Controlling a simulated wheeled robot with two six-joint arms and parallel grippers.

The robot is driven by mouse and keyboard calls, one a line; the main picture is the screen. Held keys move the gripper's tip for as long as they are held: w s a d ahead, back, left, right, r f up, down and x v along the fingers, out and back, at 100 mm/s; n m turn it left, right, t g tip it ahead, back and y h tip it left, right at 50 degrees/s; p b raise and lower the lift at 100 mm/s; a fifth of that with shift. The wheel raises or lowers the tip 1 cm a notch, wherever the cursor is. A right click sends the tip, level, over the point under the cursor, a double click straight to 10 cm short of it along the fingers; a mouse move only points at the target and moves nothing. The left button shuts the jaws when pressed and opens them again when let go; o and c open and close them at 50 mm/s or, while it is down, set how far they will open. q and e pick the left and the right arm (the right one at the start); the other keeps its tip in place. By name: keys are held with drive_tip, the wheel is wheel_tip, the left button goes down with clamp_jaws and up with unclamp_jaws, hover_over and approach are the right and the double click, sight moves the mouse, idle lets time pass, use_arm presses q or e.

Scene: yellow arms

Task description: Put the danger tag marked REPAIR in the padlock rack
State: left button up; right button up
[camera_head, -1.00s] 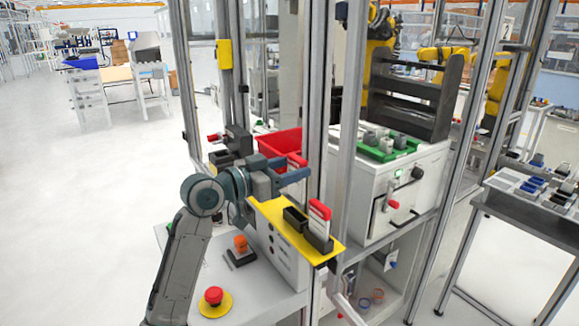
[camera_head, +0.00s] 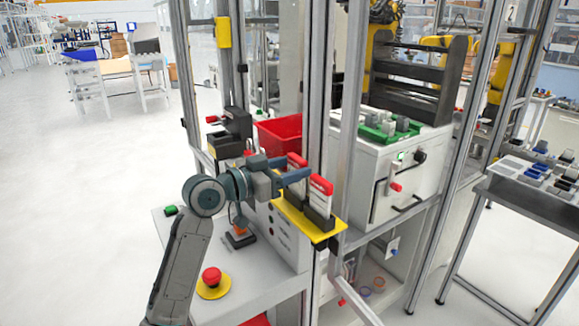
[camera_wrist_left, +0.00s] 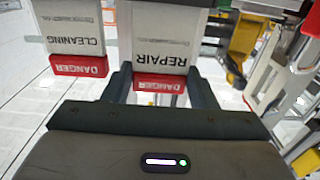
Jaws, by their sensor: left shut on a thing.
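The danger tag marked REPAIR (camera_wrist_left: 160,50) is white with a red DANGER band, and it stands between my left gripper's fingers (camera_wrist_left: 160,88). In the head view, my left gripper (camera_head: 293,176) is shut on this tag (camera_head: 297,161), at the left black holder of the yellow padlock rack (camera_head: 322,236). Whether the tag's lower end is inside that holder is hidden. A second tag, marked CLEANING (camera_wrist_left: 75,38), is beside it in the wrist view. In the head view this tag (camera_head: 320,192) stands in the right black holder. My right gripper is not in view.
A red bin (camera_head: 279,134) stands behind the rack. Metal frame posts (camera_head: 317,95) rise close by the gripper. A red emergency button (camera_head: 211,276) is on the bench's front part. A white cabinet with a green tray (camera_head: 378,132) stands to the right.

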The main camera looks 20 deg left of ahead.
use_arm(q)
drive_tip(key=shift+f, duration=0.4)
drive_tip(key=o, duration=1)
drive_tip(key=shift+o, duration=0.2)
drive_tip(key=shift+s+a+f+b, duration=0.1)
drive_tip(key=shift+s+a+b, duration=0.35)
drive_tip(key=shift+s+b, duration=0.05)
drive_tip(key=b+v, duration=0.4)
drive_tip(key=v, duration=0.5)
drive_tip(key=shift+s, duration=0.2)
drive_tip(key=shift+a, duration=0.1)
